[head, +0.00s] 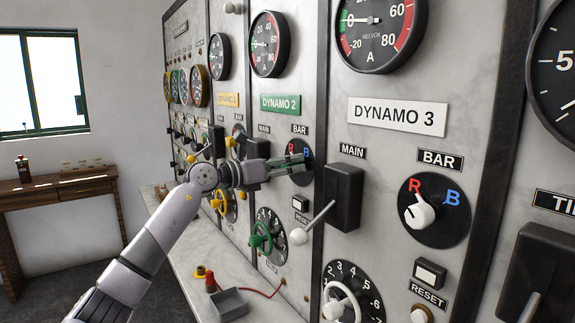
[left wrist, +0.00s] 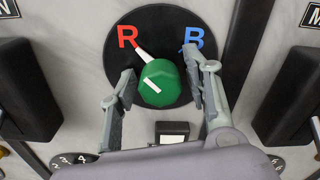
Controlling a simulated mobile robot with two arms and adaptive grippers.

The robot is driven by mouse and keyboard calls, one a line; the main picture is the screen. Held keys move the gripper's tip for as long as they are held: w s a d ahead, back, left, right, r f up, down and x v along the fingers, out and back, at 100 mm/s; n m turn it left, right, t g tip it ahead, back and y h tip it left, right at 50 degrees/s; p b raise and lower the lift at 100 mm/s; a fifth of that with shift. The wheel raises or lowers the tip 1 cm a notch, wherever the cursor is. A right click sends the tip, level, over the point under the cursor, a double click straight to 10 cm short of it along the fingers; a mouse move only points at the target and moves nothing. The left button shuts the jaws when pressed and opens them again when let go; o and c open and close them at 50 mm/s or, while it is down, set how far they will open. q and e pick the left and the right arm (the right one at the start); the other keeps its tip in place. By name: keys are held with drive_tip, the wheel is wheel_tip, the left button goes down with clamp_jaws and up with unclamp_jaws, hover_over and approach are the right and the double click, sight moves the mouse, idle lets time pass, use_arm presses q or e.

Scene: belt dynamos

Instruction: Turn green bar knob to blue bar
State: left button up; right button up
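In the left wrist view the green bar knob (left wrist: 165,72) sits on a round black plate (left wrist: 128,23) with a red R at upper left and a blue B at upper right. Its white pointer slants up and left toward the R. My left gripper (left wrist: 160,72) is open, one finger on each side of the knob; I cannot tell whether either finger touches it. In the head view the left gripper (head: 298,162) reaches the same BAR plate (head: 307,178) on the Dynamo 2 panel and mostly hides the knob. My right gripper is not in view.
The Dynamo 3 panel has a black MAIN switch (head: 343,197) with a white-tipped lever and a white BAR knob (head: 420,215) pointing at R. A green handwheel (head: 260,238) is below my arm.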

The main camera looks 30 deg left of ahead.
use_arm(q)
drive_tip(key=c, duration=0.9)
drive_tip(key=shift+c, duration=0.2)
drive_tip(key=shift+m, duration=0.3)
drive_tip(key=m+b, duration=0.1)
drive_tip(key=m, duration=0.1)
drive_tip(key=shift+m+b, duration=0.3)
drive_tip(key=shift+b, duration=0.05)
drive_tip(key=m+b, duration=0.2)
drive_tip(key=m, duration=0.3)
drive_tip(key=shift+m, duration=0.3)
drive_tip(key=m+b, duration=0.1)
drive_tip(key=m, duration=0.4)
drive_tip(key=shift+b, duration=0.4)
drive_tip(key=shift+m+b, duration=0.45)
drive_tip(key=shift+m, duration=1.65)
drive_tip(key=o, duration=1.2)
